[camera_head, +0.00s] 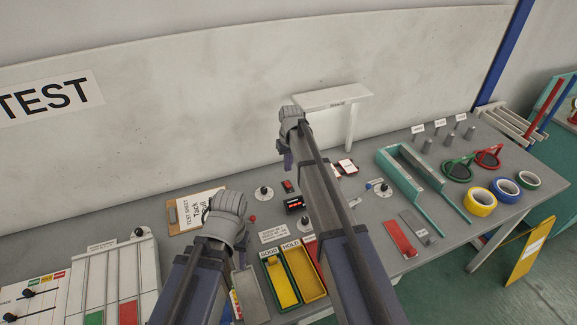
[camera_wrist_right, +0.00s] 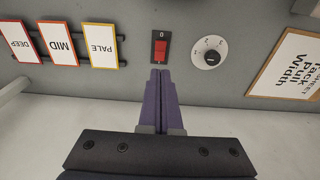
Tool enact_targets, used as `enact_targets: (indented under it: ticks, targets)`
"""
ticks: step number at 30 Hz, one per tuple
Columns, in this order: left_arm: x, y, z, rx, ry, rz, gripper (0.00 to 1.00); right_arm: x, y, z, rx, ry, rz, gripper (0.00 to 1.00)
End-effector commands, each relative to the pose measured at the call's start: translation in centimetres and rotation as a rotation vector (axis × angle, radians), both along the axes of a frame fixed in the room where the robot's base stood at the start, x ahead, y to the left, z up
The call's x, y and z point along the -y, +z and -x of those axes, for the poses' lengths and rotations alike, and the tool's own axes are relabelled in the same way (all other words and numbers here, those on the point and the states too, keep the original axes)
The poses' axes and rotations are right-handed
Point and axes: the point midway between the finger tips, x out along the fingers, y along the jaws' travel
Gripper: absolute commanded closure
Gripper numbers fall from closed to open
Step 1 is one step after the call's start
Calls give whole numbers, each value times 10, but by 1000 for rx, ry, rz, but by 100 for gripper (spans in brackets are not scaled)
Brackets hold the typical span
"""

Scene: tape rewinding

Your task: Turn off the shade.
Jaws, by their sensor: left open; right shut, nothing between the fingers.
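A white flat-topped shade (camera_head: 335,97) with a small label stands on a post against the wall at the back. A red rocker switch (camera_wrist_right: 161,50) in a dark plate, marked 0 at one end, is on the grey bench; it also shows in the head view (camera_head: 288,186). My right gripper (camera_wrist_right: 161,73) is shut and empty, its tips just beside the switch's near end in the wrist view; I cannot tell whether they touch. It also shows in the head view (camera_head: 287,162). My left gripper (camera_head: 207,214) is open above the clipboard area, its fingers partly hidden.
A round dial (camera_wrist_right: 210,53) sits close beside the switch. DEEP, MID and PALE cards (camera_wrist_right: 61,46) lie on its other side. A clipboard sheet (camera_head: 190,208) lies left, and a dark box with a red display (camera_head: 295,204) stands nearer. The wall is close behind.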

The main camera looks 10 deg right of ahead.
Motion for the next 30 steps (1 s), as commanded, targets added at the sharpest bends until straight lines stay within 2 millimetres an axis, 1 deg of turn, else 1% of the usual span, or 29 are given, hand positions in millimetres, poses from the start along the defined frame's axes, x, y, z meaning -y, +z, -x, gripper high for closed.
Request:
enact_targets:
  ticks: [1, 6, 9, 12, 16, 26, 30]
  targets:
    - [0, -15, 0, 0, 0, 0, 51, 0, -15, -1, 0, 0, 0, 100]
    - [0, -38, 0, 0, 1, 0, 51, -1, -38, -4, 0, 0, 0, 100]
    - [0, -51, 0, 0, 0, 0, 51, 1, -51, 5, 0, 0, 0, 100]
    - [0, -60, 0, 0, 0, 0, 51, 2, -61, 10, 0, 0, 0, 100]
    - [0, -66, 0, 0, 0, 0, 51, 2, -66, 13, 0, 0, 0, 100]
    - [0, -65, 0, 0, 0, 0, 51, 3, -65, 13, 0, 0, 0, 100]
    - [0, -70, 0, 0, 0, 0, 51, 3, -69, 17, 21, 0, -4, 100]
